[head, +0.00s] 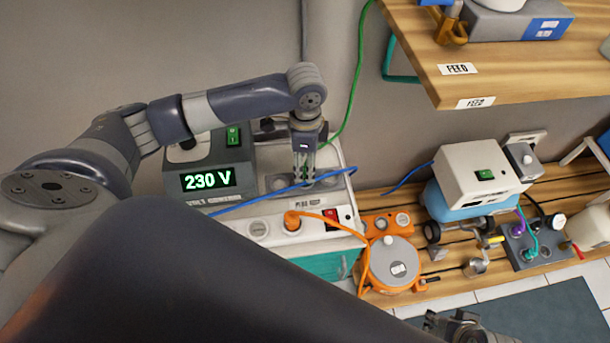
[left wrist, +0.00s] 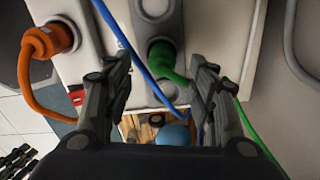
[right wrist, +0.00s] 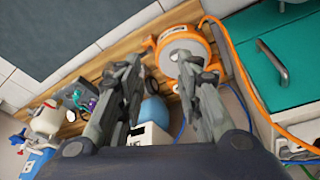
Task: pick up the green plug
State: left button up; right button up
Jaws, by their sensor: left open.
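The green plug (left wrist: 162,58) sits in a grey socket on the white power unit in the left wrist view, with its green cord running down to the right. My left gripper (head: 304,176) points down over the socket in the head view and mostly hides the plug there. In the left wrist view its open fingers stand on either side of the plug, with nothing gripped. How close the fingertips are in depth is hard to tell. My right gripper (right wrist: 158,64) is open and empty, over the floor side; it barely shows at the head view's bottom edge.
A blue cable (head: 275,191) crosses close to the green plug. An orange plug (head: 292,221) is in a nearby socket. A voltage display box (head: 208,181) stands left of the gripper. A wooden shelf (head: 500,60) overhangs at upper right. An orange cable reel (head: 390,265) is in front.

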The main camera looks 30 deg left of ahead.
aim_at(305, 170)
pick_arm(q)
jog(key=shift+f, duration=0.25)
notch_tip(305, 170, down, 2)
jog(key=shift+a+f+b, duration=0.1)
jog(key=shift+f+b, duration=0.15)
jog(key=shift+b, duration=0.45)
jog(key=shift+f+b, duration=0.35)
jog(key=shift+f, duration=0.85)
pick_arm(e)
jog(key=v, duration=0.3)
jog(key=shift+s+d+r, duration=0.1)
jog(key=shift+s+r, duration=0.05)
jog(key=shift+r, duration=0.05)
pick_arm(q)
jog(key=c, duration=1.2)
